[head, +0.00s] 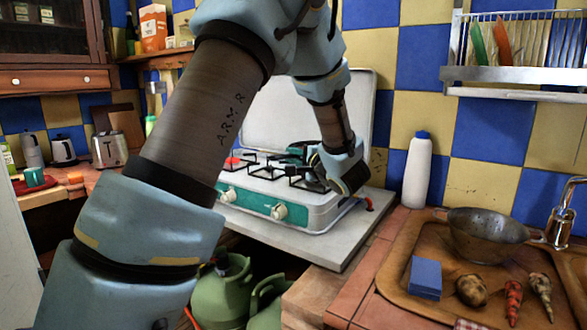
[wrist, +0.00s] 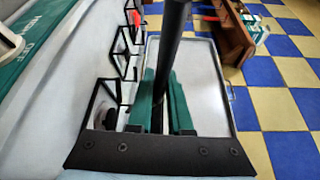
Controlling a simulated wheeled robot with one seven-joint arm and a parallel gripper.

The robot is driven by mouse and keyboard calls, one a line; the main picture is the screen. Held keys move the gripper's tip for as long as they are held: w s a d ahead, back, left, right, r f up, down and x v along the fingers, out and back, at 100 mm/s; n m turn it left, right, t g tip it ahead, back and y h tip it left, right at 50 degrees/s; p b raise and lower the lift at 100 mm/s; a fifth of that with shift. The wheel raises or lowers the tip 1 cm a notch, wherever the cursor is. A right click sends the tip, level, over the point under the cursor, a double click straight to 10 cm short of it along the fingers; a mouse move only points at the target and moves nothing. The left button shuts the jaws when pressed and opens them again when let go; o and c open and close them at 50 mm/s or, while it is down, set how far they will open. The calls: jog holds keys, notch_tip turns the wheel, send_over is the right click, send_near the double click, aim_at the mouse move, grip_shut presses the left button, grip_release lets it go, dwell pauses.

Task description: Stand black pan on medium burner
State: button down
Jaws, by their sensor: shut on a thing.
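My gripper (wrist: 166,98) has green fingers closed around the long black handle of the black pan (wrist: 173,42) in the wrist view. The handle runs up out of that picture, and the pan's body is not clearly seen. In the head view my gripper (head: 340,172) is low over the right part of the white stove (head: 318,212), and my wrist hides what it holds. Black wire burner supports show on the stove top in the wrist view (wrist: 105,97). I cannot tell which burner is the medium one.
The raised white lid (head: 262,118) stands behind the burners. A white bottle (head: 417,170) is right of the stove. A wooden sink board (head: 400,272) holds a metal colander (head: 482,232), a blue sponge (head: 425,277) and vegetables. Green gas bottles (head: 220,292) stand below.

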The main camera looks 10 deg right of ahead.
jog(key=shift+f, duration=1.6)
jog(key=c, duration=1.3)
grip_release()
jog(key=shift+f, duration=0.15)
jog(key=o, duration=0.5)
jog(key=shift+c, duration=0.2)
jog(key=shift+s, duration=0.1)
jog(key=b+v, duration=0.1)
jog(key=v, duration=1)
jog(key=shift+s, duration=0.4)
jog(key=shift+d, duration=0.1)
